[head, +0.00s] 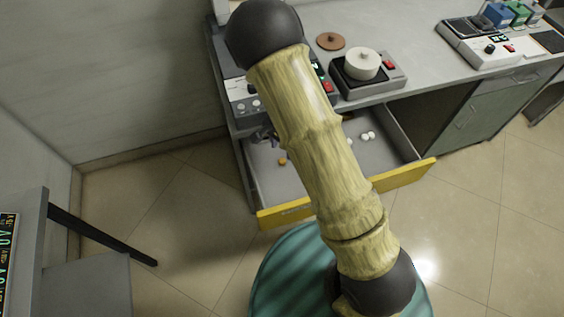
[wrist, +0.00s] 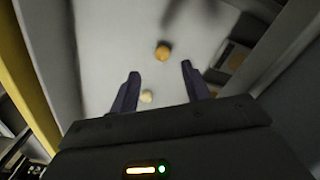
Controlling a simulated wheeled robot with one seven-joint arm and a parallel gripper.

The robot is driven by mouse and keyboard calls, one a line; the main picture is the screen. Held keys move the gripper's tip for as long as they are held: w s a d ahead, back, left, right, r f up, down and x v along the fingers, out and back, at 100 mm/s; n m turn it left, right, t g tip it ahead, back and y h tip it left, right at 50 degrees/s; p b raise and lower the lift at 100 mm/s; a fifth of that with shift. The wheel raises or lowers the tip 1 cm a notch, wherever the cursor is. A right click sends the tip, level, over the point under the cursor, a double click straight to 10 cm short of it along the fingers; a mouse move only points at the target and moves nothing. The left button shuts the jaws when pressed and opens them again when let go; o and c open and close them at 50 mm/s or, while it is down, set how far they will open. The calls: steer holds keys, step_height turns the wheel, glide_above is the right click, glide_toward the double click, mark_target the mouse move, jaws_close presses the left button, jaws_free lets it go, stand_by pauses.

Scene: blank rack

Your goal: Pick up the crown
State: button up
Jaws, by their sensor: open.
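Small tooth-like pieces lie on the floor of an open drawer (head: 395,150). One is orange-gold (head: 282,161); in the wrist view an orange-gold piece (wrist: 163,52) lies just beyond my fingertips, between their lines. A cream piece (wrist: 147,96) lies nearer, between my fingers by the left one. White pieces (head: 368,135) lie further right in the drawer. Which piece is the crown, I cannot tell for sure. My gripper (wrist: 160,70) is open and empty, pointing down into the drawer. In the head view my arm hides most of it and part of the drawer.
The drawer has a yellow front (head: 405,174) and grey side walls close around my gripper. Above it, the grey counter holds a device with a white round top (head: 362,64), a brown disc (head: 330,41) and a control box (head: 480,42). Tiled floor lies left.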

mark_target(281, 161)
steer(key=shift+f, duration=1.1)
step_height(281, 161, down, 5)
steer(key=shift+w+a+f+b, duration=0.1)
steer(key=shift+w+b, duration=0.05)
steer(key=shift+b, duration=0.15)
steer(key=shift+c, duration=0.2)
jaws_close()
